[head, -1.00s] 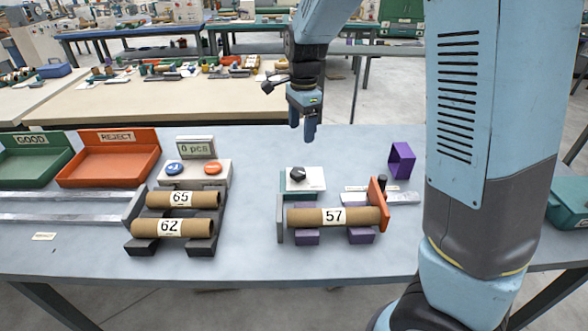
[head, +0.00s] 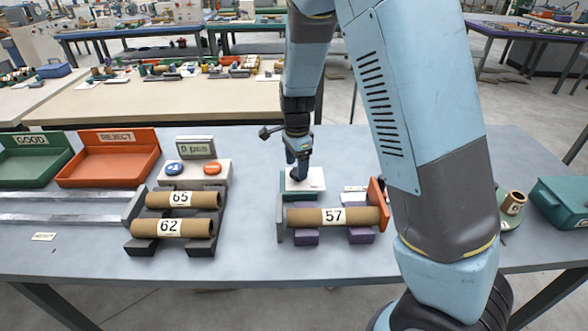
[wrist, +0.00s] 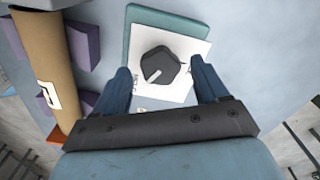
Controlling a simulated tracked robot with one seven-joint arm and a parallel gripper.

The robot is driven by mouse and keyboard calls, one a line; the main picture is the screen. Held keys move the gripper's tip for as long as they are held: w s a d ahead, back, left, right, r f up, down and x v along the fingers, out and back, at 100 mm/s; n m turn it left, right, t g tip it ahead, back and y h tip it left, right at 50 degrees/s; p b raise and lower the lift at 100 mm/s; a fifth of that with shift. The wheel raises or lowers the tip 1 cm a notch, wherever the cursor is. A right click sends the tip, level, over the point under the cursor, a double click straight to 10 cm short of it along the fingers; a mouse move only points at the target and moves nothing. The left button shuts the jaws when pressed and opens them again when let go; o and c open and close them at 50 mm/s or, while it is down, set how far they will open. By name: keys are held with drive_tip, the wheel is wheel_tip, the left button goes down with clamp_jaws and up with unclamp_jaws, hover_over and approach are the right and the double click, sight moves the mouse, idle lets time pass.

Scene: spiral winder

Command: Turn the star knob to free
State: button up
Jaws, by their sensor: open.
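The star knob (wrist: 160,66) is dark grey with a white pointer line, on a white plate (wrist: 190,42) over a teal base (wrist: 140,16). In the wrist view the pointer aims toward the lower left of the picture. Lettering on the plate is partly hidden and I cannot read it. My gripper (wrist: 162,82) is open, with one blue finger on each side of the knob and gaps showing between. In the head view my gripper (head: 300,177) is down over the plate (head: 315,180) and hides the knob. I cannot tell whether the fingertips reach knob height.
A cardboard tube marked 57 (head: 300,217) lies on purple supports in front of the knob plate. Tubes 65 (head: 205,199) and 62 (head: 200,228) rest on a dark rack to the left. A button box (head: 190,180) with blue and orange buttons stands behind them.

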drive_tip(key=shift+f, duration=1.05)
drive_tip(key=shift+c, duration=0.4)
